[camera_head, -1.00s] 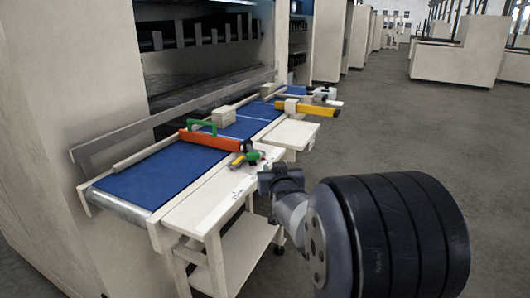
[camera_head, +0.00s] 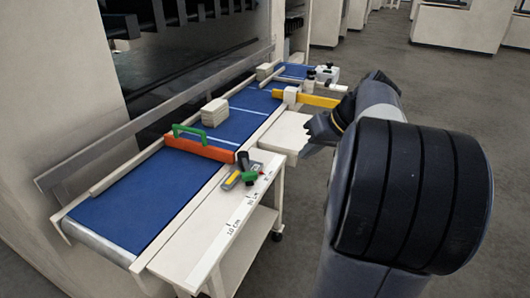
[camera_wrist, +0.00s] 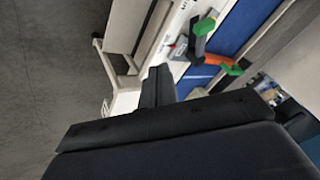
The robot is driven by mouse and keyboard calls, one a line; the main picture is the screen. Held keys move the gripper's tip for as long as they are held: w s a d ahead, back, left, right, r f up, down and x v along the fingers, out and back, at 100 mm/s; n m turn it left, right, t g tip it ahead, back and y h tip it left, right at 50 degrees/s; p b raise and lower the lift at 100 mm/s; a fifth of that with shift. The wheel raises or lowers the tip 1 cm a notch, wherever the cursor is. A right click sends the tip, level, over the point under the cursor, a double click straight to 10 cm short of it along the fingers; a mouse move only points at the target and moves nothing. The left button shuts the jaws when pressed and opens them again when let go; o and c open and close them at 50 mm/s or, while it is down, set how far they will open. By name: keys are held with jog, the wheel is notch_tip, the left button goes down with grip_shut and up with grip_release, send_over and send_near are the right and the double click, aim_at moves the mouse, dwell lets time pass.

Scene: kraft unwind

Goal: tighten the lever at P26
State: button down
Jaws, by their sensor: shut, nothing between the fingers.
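A small clamp with a green knob and a dark lever (camera_head: 248,170) sits on the white side ledge, at the front end of the orange fence (camera_head: 203,148). In the wrist view a green and dark lever part (camera_wrist: 203,28) shows near the top, with the orange fence (camera_wrist: 205,62) below it. No P26 mark can be read. My gripper (camera_head: 318,130) is to the right of the clamp, above the floor side of the ledge, apart from it. Its dark fingers (camera_wrist: 158,86) are shut and empty.
The blue belt (camera_head: 135,205) runs along the machine. A beige block stack (camera_head: 215,113) lies on it, behind the fence. A yellow bar (camera_head: 318,99) with a white holder sticks out near my gripper. The grey floor at right is open.

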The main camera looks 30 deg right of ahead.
aim_at(249, 178)
jog(key=w+a+f+p, duration=0.2)
jog(key=w+a+f, duration=0.3)
jog(key=a, duration=0.3)
jog(key=shift+w+f+n+y, duration=0.2)
jog(key=shift+f+n+y, duration=0.15)
jog(key=shift+f, duration=0.4)
jog(key=shift+a, duration=0.1)
jog(key=shift+s+a+m+h+b, duration=0.1)
jog(key=shift+a+m+h+b, duration=0.4)
jog(key=shift+a+m, duration=0.3)
jog(key=a+m+t+h, duration=0.1)
jog(key=a+m, duration=0.1)
jog(key=shift+a+m+b, duration=0.25)
jog(key=shift+a+b, duration=0.1)
jog(key=shift+b, duration=0.05)
jog(key=shift+w+a+b, duration=0.2)
jog(key=shift+w+a, duration=0.1)
jog(key=shift+a, duration=0.45)
jog(key=shift+w+a+b, duration=0.15)
jog(key=shift+w+a, duration=0.15)
jog(key=shift+a, duration=0.4)
